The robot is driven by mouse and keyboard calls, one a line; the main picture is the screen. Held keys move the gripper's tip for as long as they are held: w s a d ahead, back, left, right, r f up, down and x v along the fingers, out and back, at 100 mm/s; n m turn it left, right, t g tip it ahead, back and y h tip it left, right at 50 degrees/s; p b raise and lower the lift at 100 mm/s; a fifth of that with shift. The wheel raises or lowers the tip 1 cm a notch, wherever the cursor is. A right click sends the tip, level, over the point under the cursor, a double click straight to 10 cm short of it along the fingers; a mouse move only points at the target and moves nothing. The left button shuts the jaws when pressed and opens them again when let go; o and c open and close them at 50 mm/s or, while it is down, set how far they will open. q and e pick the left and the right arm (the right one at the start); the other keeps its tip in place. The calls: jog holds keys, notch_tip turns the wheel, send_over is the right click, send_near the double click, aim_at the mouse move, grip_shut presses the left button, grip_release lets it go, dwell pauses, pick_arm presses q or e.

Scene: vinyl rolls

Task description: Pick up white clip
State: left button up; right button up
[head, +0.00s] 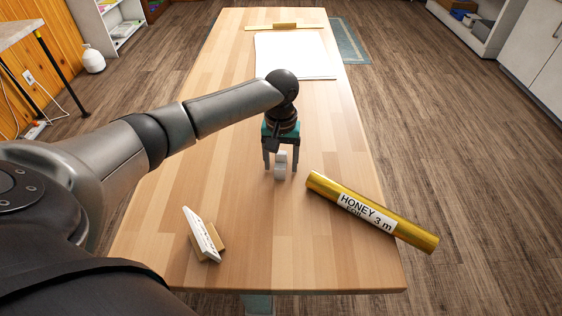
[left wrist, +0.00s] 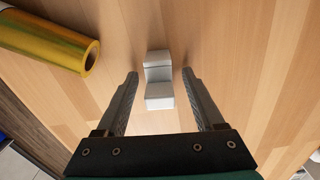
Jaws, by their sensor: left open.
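The white clip (head: 281,165) stands on the wooden table (head: 185,150), near its middle. My left gripper (head: 280,170) is directly over it, pointing down, with one finger on each side of the clip. In the left wrist view the clip (left wrist: 158,82) lies between and slightly beyond the tips of the open fingers (left wrist: 158,80). A gap shows between the clip and each finger, so nothing is held. My right gripper is in neither view.
A gold roll labelled honey foil (head: 372,212) lies to the right, overhanging the table's right edge. A white card on a wooden stand (head: 203,235) is at the near left. White sheets (head: 293,55) and a yellow strip with a block (head: 285,26) lie at the far end.

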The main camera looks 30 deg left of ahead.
pick_arm(q)
jog(key=c, duration=0.3)
grip_shut()
jog(key=shift+r, duration=0.1)
